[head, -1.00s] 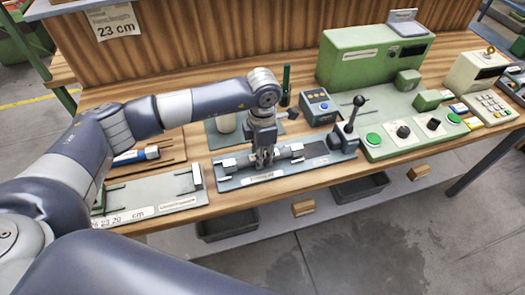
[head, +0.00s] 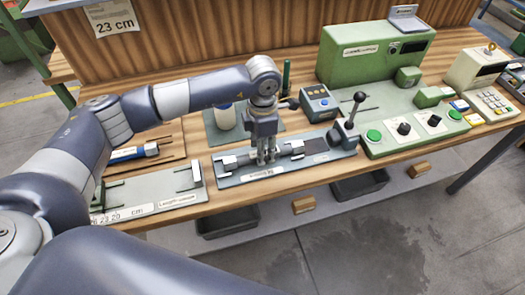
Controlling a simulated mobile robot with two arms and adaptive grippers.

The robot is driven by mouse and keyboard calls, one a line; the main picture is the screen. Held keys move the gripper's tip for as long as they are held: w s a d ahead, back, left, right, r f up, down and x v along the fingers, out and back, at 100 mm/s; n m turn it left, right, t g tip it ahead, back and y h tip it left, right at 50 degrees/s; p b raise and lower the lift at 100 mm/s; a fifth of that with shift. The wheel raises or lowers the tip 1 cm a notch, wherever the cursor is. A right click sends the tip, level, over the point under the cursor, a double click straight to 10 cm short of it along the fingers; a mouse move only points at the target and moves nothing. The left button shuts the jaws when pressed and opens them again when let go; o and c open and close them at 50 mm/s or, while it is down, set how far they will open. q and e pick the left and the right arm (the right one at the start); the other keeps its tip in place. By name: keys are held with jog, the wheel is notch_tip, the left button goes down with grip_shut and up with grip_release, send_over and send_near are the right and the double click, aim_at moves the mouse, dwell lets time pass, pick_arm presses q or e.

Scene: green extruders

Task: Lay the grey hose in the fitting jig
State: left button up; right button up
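The fitting jig (head: 232,181) is a grey plate at the front of the bench, with pale clamp blocks and an upright black-knobbed lever at its right end. My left gripper (head: 266,160) points straight down over the jig's middle. Its two fingers are close together, and I cannot tell whether anything is between them. A dark grey bar-like shape (head: 290,154) lies along the jig beside the fingers. It may be the grey hose, but the gripper partly hides it and grey on grey is hard to separate. My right gripper is out of view.
A measuring plate (head: 170,204) with a stop lies to the left. A tray with a blue item (head: 124,154) is behind it. A blue box (head: 318,103) and a green machine (head: 372,62) stand behind and right. Dark bins (head: 228,222) sit below the bench edge.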

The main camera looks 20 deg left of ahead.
pick_arm(q)
notch_tip(320, 180, up, 10)
jog(key=b, duration=0.2)
dwell(0.5)
